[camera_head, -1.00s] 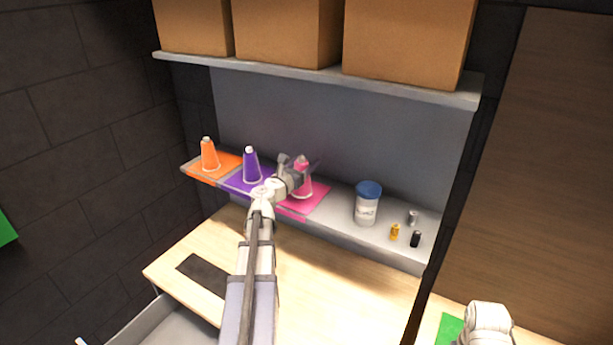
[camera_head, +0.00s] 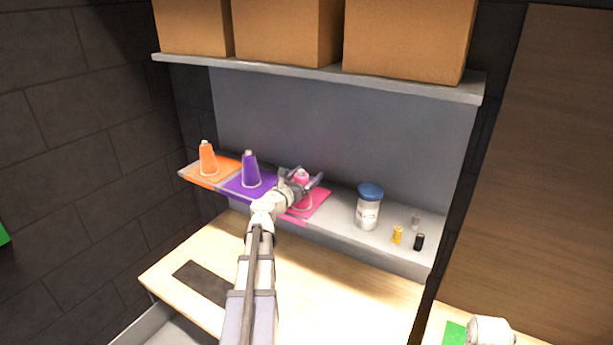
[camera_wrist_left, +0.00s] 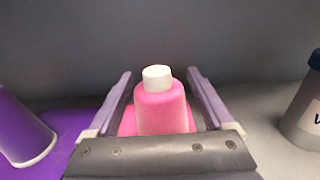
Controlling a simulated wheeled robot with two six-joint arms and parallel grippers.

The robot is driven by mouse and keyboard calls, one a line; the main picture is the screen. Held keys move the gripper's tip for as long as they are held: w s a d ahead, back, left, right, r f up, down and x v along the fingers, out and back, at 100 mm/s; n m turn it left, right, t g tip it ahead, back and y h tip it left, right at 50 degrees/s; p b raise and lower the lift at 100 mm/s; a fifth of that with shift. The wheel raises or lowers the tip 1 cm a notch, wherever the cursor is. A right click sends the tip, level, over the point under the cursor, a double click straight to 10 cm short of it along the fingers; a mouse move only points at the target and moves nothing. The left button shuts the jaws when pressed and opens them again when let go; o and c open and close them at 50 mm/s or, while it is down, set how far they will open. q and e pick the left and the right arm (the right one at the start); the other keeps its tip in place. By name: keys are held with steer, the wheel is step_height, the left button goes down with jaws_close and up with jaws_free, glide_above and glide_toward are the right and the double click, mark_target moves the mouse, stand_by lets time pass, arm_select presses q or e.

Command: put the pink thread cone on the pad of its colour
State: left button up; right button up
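The pink thread cone (camera_head: 302,177) stands upright on the pink pad (camera_head: 318,199) on the lower shelf, partly hidden by my left gripper. In the left wrist view the pink cone (camera_wrist_left: 161,108) with its white tip is between the fingers. My left gripper (camera_head: 306,180) is open, one finger on each side of the cone, with a gap on both sides in the left wrist view (camera_wrist_left: 160,84). The purple cone (camera_head: 250,169) stands on the purple pad (camera_head: 235,187). The orange cone (camera_head: 207,160) stands on the orange pad (camera_head: 193,177).
Right of the pink pad are a jar with a blue lid (camera_head: 369,207) and several small items, including a yellow one (camera_head: 397,235) and a black one (camera_head: 419,242). Cardboard boxes (camera_head: 285,32) fill the upper shelf (camera_head: 310,76). The wooden worktop (camera_head: 330,285) below is mostly clear.

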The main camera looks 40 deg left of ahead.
arm_select(q)
steer(key=shift+r+p, duration=0.25)
steer(key=shift+p, duration=0.05)
steer(key=s+d, duration=0.1)
steer(key=s, duration=1.1)
steer(key=shift+d, duration=0.2)
steer(key=shift+f, duration=0.1)
